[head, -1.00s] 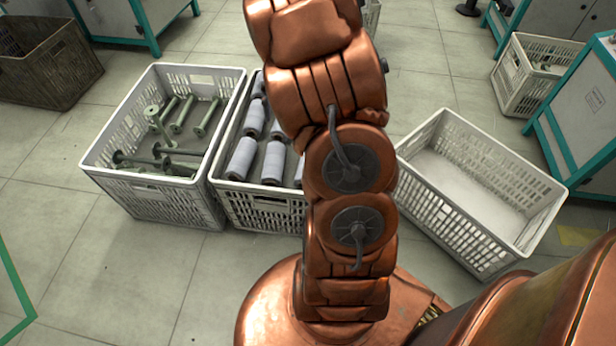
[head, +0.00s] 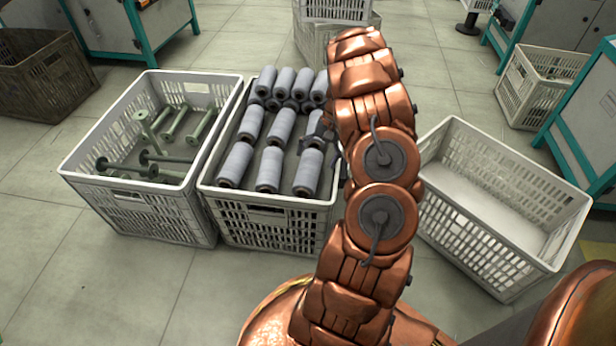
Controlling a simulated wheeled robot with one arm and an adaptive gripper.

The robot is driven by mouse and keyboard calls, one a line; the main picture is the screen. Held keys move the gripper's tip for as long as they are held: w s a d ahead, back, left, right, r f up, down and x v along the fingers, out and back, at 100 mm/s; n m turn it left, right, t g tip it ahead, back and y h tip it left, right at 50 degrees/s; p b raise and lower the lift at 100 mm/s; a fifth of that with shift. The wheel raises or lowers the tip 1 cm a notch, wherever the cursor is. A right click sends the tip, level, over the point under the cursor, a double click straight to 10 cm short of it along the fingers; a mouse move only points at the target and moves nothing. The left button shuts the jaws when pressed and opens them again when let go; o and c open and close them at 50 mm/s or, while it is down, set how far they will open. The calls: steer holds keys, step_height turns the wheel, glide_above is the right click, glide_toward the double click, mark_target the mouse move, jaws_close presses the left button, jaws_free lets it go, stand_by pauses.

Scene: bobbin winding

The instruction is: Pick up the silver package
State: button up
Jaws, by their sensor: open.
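Several silver-grey wound packages (head: 269,169) lie in the middle white crate (head: 283,240). Three lie in a front row, with others behind and a denser group at the back. My gripper (head: 322,132) shows as a small dark shape at the right side of this crate, close to the right-hand packages. It is open, and I see nothing held in it. My copper arm hides the crate's right side and part of the gripper, so I cannot tell whether the gripper touches a package.
A white crate (head: 137,212) with several green empty bobbins stands against the left side. An empty white crate (head: 490,215) stands on the right, beyond my arm. A brown crate (head: 45,75) and teal-framed machines stand farther back. The floor at front left is clear.

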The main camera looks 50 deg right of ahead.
mark_target(309, 174)
steer(key=shift+b+x, duration=1.25)
steer(key=shift+x, duration=1.85)
steer(key=shift+w, duration=0.2)
steer(key=shift+d, duration=0.1)
steer(key=c, duration=1.4)
